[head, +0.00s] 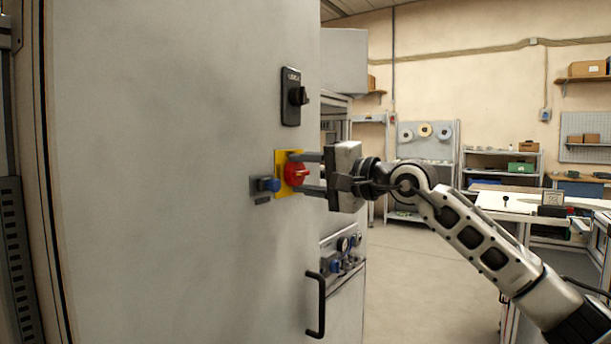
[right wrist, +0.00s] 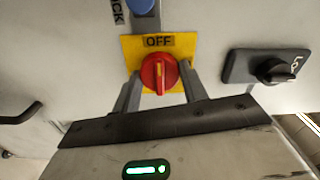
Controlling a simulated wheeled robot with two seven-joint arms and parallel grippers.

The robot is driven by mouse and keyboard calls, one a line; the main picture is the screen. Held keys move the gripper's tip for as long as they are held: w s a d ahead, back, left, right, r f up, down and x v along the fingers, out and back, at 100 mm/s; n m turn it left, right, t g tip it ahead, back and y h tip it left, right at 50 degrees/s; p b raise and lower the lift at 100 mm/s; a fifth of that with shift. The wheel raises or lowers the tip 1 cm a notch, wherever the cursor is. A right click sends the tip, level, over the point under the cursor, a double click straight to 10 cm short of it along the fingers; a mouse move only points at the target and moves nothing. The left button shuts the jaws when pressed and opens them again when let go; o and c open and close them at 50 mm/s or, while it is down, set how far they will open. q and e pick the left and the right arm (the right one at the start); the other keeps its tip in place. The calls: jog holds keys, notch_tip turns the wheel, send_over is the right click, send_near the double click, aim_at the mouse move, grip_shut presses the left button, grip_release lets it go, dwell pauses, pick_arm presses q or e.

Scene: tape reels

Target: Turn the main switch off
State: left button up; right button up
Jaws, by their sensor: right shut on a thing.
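The main switch is a red round knob (head: 296,173) on a yellow plate (head: 281,160) on the grey cabinet door. In the right wrist view the red knob (right wrist: 159,72) has a raised grip with a pale mark, in line with the word OFF on the yellow plate (right wrist: 131,48); I cannot tell which end points. My right gripper (head: 304,173) reaches in from the right, one finger above and one below the knob. In the right wrist view its fingers (right wrist: 162,82) stand either side of the knob, shut on it. My left gripper is not in view.
A blue button (head: 269,185) sits just left of the plate. A black rotary lock switch (head: 291,97) is above it. A black door handle (head: 316,303) juts out below. Shelves (head: 500,168) and a bench (head: 520,207) stand further back at right.

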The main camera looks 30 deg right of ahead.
dwell(0.5)
jog(key=o, duration=1)
pick_arm(q)
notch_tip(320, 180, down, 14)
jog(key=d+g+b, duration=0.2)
jog(key=b, duration=0.9)
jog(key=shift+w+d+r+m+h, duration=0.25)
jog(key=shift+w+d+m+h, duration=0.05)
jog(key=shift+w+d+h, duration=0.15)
pick_arm(e)
jog(key=v, duration=1.6)
